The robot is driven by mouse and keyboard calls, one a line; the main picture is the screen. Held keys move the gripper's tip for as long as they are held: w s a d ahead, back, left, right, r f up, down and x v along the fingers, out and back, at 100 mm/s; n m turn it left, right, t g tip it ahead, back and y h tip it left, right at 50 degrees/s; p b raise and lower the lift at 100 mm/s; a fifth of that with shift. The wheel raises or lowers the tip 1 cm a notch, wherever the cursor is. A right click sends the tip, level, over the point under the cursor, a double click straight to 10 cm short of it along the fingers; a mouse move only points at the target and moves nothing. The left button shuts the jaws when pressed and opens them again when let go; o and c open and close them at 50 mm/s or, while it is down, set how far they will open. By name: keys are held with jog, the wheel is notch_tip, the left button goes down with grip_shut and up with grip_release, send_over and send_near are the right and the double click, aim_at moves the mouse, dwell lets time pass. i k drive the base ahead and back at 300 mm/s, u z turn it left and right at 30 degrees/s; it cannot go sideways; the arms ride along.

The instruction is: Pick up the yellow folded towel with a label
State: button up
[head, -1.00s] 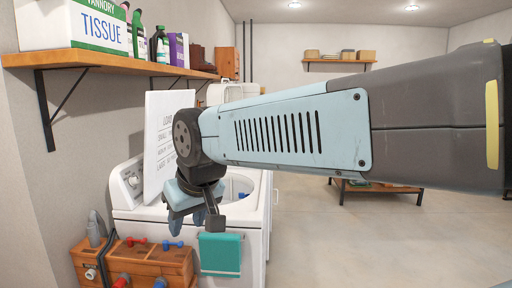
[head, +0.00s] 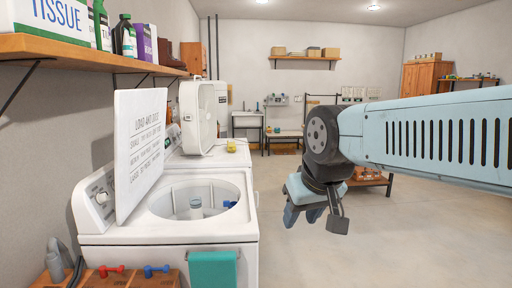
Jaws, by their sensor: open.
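My gripper (head: 303,215) points down, open and empty, over the open floor to the right of the washers. It is well apart from the yellow thing and nearer to the camera.
A wall shelf (head: 90,52) overhangs at left. Floor at right is clear.

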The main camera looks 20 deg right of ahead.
aim_at(231, 148)
jog(key=z, duration=0.05)
jog(key=k, duration=0.9)
jog(key=z, duration=0.15)
jog(key=i, duration=1.05)
jog(key=z, duration=0.45)
jog(key=i, duration=1.05)
jog(key=z, duration=0.5)
